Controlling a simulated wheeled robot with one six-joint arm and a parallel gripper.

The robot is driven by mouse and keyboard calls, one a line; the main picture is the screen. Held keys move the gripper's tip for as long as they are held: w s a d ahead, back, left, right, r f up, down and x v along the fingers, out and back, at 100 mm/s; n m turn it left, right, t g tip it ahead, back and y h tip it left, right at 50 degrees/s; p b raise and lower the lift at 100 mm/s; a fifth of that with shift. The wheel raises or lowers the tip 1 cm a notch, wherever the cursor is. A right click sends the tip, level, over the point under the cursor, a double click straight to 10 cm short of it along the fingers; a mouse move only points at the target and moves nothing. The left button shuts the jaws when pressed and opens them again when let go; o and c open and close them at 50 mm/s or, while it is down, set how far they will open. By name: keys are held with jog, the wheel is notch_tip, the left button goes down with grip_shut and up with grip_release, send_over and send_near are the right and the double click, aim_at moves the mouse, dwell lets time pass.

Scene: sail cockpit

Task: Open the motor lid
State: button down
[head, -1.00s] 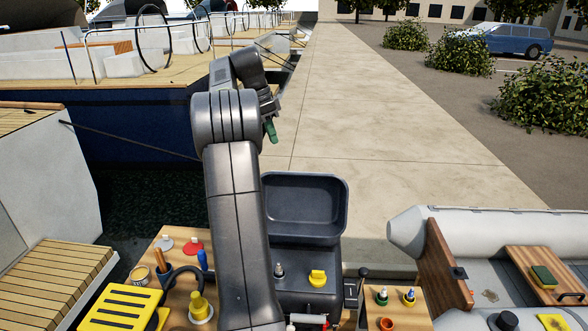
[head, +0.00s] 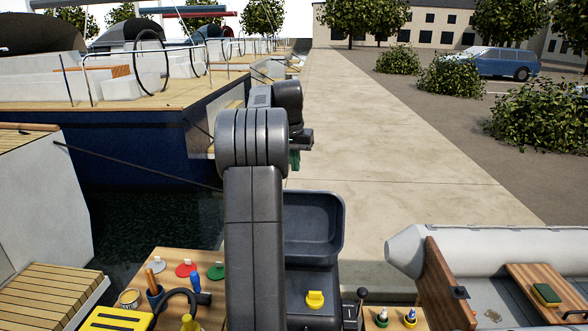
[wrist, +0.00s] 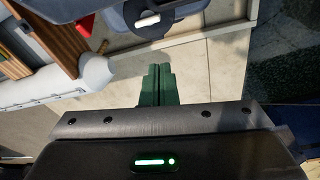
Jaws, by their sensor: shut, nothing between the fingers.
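The dark grey motor lid (head: 316,226) stands raised at the back of the motor (head: 326,278), its hollow inner side facing me. In the wrist view its outer side (wrist: 128,22) shows at the top with a pale handle (wrist: 147,20). A yellow cap (head: 315,300) sits on the uncovered motor. My gripper (head: 295,166) is beyond and above the lid, over the quay, with its green fingers pointing down. In the wrist view the fingers (wrist: 158,70) are together and empty, apart from the handle. My arm hides the lid's left edge and part of the motor.
A work board (head: 215,300) with coloured discs, tools and a yellow box (head: 120,320) lies left of my arm. A grey dinghy (head: 490,245) with a wooden transom (head: 445,280) is at right. A blue-hulled boat (head: 130,140) lies at left. The quay (head: 400,170) is clear.

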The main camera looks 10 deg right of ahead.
aim_at(292, 188)
jog(key=f, duration=0.5)
jog(key=w+d+f, duration=0.1)
jog(key=f, duration=0.1)
jog(key=shift+f+p, duration=0.25)
jog(key=shift+p, duration=0.05)
jog(key=shift+s+a+r+p, duration=0.15)
jog(key=shift+s+a, duration=0.35)
jog(key=shift+s, duration=0.35)
jog(key=shift+s+a+r+p, duration=0.15)
jog(key=shift+s+a, duration=0.3)
jog(key=shift+s, duration=0.4)
jog(key=shift+f, duration=0.1)
jog(key=shift+s+b, duration=0.1)
jog(key=shift+b, duration=0.2)
jog(key=shift+s+a+t+b, duration=0.15)
jog(key=shift+s+t+b, duration=0.3)
jog(key=shift+b, duration=0.55)
jog(key=s+r+t+b, duration=0.1)
jog(key=b, duration=0.1)
jog(key=s+b, duration=0.1)
jog(key=b, duration=0.1)
jog(key=shift+s+a+r+t+h, duration=0.25)
jog(key=shift+a+r+t+h, duration=0.1)
jog(key=shift+h, duration=0.05)
jog(key=shift+r, duration=0.25)
